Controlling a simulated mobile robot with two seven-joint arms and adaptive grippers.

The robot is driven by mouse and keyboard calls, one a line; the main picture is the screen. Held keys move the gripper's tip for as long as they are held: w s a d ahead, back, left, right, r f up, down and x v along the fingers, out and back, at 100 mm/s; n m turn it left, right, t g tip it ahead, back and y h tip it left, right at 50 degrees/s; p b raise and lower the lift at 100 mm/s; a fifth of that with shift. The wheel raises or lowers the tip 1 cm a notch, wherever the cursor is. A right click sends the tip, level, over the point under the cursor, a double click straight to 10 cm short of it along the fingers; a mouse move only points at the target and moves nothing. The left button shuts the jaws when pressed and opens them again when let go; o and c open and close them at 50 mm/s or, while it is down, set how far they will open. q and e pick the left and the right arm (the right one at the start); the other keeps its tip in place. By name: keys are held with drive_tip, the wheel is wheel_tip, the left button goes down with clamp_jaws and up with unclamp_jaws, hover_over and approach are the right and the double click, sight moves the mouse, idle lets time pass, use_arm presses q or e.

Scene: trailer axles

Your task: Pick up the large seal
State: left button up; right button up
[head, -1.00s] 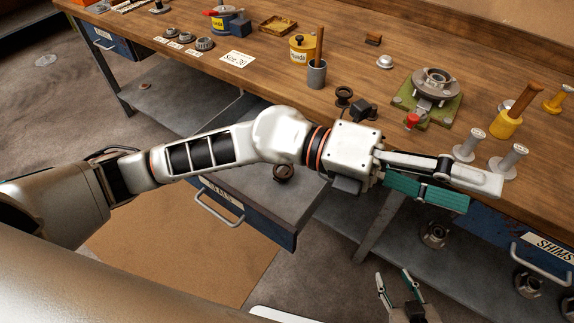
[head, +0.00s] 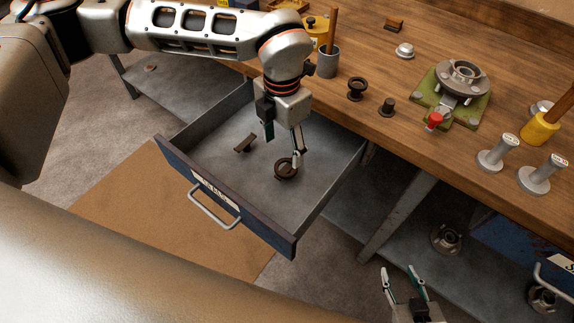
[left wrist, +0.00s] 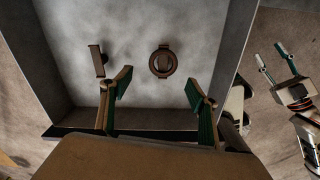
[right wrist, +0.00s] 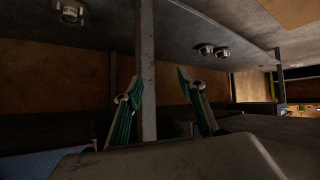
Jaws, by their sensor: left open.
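A round dark brown ring (head: 286,168), which looks like the large seal, lies flat in the open grey drawer (head: 325,190). It also shows in the left wrist view (left wrist: 163,62). A smaller brown piece (head: 245,144) lies to its left in the drawer; it also shows in the left wrist view (left wrist: 98,60). My left gripper (head: 282,148) points down over the drawer, open and empty. One finger overlaps the ring in the head view; I cannot tell the height gap. My right gripper (head: 398,272) is open and empty, low in front of the bench.
The drawer's blue front (head: 222,195) has a label and a metal handle. On the wooden bench (head: 420,50) stand a green fixture with a hub (head: 462,75), a grey cup (head: 328,62), dark round parts (head: 357,88) and grey flanged pins (head: 497,152).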

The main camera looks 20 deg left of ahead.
sight(286, 167)
use_arm(q)
drive_tip(key=f, duration=0.6)
drive_tip(key=shift+w+d+f+b, duration=0.1)
drive_tip(key=shift+d+f+b, duration=0.15)
drive_tip(key=shift+d+b, duration=0.1)
drive_tip(key=c, duration=1)
